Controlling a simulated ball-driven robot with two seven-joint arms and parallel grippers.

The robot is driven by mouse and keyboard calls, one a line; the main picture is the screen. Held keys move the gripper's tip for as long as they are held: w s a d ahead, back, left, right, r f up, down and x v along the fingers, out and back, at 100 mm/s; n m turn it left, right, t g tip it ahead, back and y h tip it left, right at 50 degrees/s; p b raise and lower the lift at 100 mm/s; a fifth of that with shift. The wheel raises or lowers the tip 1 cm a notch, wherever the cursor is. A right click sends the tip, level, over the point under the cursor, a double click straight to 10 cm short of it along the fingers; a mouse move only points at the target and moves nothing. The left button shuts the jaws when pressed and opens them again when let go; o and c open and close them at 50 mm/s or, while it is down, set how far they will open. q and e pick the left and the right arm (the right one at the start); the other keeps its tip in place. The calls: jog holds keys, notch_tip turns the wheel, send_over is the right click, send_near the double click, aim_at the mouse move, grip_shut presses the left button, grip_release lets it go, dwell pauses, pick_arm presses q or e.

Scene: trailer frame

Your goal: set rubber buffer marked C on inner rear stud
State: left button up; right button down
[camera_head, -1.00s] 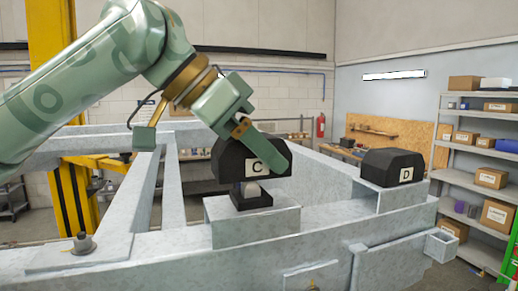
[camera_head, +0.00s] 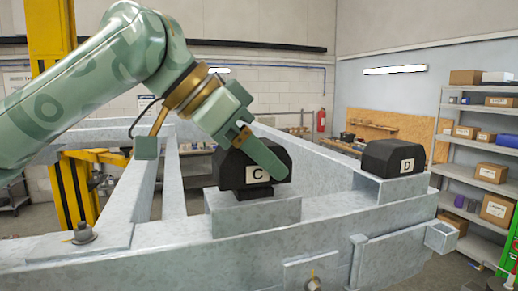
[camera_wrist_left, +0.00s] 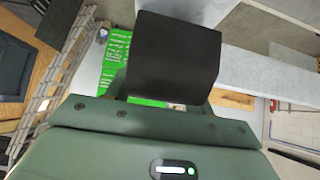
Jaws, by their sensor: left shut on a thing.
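The black rubber buffer marked C (camera_head: 233,174) sits low over a raised grey block (camera_head: 255,214) on the trailer frame, with its label facing me. My left gripper (camera_head: 262,157) is shut on buffer C from above. The buffer also shows as a dark block in the left wrist view (camera_wrist_left: 173,57). The stud under buffer C is hidden, and a dark base (camera_head: 255,191) shows just below the label. I cannot tell whether the buffer is fully seated. My right gripper is not in view.
A black buffer marked D (camera_head: 385,157) sits on another raised block to the right. A bare stud (camera_head: 84,232) stands on the frame at the left. A yellow post (camera_head: 66,190) rises behind the frame. Shelves with boxes (camera_head: 480,170) line the right wall.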

pick_arm(q)
jog(key=shift+f, duration=0.4)
jog(key=o, duration=1.2)
jog(key=shift+o, duration=0.2)
jog(key=shift+f, duration=0.1)
